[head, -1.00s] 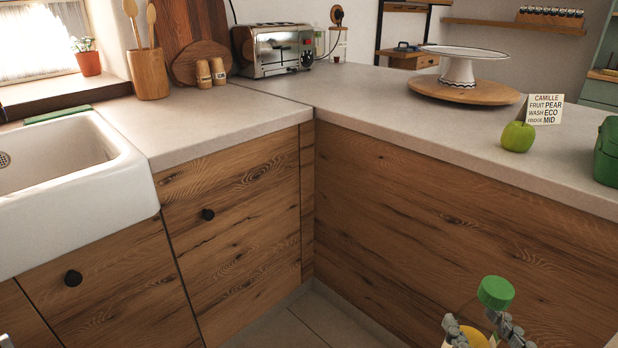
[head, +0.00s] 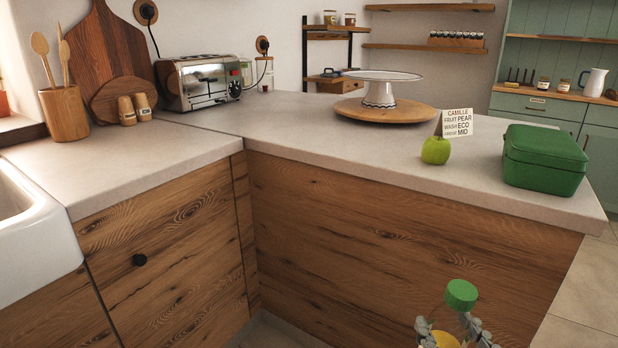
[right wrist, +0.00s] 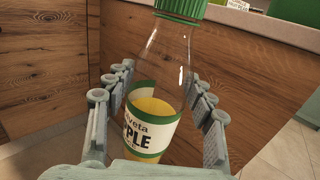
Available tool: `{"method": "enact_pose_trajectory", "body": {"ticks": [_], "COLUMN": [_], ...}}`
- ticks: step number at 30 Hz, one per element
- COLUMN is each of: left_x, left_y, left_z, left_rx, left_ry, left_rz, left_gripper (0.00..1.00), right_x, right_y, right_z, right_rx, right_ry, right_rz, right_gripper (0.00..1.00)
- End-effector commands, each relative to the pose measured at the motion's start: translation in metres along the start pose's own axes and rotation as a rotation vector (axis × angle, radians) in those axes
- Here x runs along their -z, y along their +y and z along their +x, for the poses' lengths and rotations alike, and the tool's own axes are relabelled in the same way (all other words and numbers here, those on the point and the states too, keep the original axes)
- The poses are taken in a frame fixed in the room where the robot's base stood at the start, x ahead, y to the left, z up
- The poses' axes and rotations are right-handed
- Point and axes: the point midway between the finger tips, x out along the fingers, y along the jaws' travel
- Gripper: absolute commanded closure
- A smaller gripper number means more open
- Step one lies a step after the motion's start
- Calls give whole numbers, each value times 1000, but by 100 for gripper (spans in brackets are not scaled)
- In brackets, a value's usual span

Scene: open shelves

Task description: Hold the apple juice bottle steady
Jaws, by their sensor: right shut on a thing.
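The apple juice bottle (head: 461,295) has a green cap and clear neck, and shows at the bottom right of the head view. In the right wrist view the bottle (right wrist: 158,110) stands near upright, with a white and green label and yellow juice low inside. My right gripper (right wrist: 160,95) is shut on the bottle, with a finger on either side of it. The right gripper also shows at the lower edge of the head view (head: 448,333). The bottle is in front of the wooden cabinet face, below the counter top. My left gripper is out of view.
The counter (head: 300,115) holds a green apple (head: 436,150), a small sign (head: 456,122), a green box (head: 544,160), a cake stand (head: 380,92) on a wooden board and a toaster (head: 203,82). A white sink (head: 35,250) is at left. Open floor (head: 580,285) lies at right.

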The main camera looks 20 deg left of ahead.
Motion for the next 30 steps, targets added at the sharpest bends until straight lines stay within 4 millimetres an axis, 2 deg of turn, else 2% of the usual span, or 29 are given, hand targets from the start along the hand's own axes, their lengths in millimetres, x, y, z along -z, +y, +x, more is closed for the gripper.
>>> {"method": "enact_pose_trajectory", "body": {"ticks": [3, 6, 9, 18, 24, 30], "left_x": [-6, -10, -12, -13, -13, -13], "left_y": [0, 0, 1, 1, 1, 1], "left_z": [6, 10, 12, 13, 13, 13], "left_rx": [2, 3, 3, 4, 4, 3], "left_ry": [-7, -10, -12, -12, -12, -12], "left_rz": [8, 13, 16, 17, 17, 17], "left_gripper": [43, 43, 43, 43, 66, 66], "right_x": [1, 3, 4, 4, 4, 4], "right_y": [-38, -64, -80, -85, -85, -85], "right_z": [-13, -26, -36, -39, -39, -39], "right_rx": [200, 332, 409, 435, 433, 432], "right_ry": [0, 6, 10, 12, 12, 12], "right_rz": [5, 2, -2, -5, -5, -5], "right_gripper": [100, 100, 100, 100, 100, 100]}}
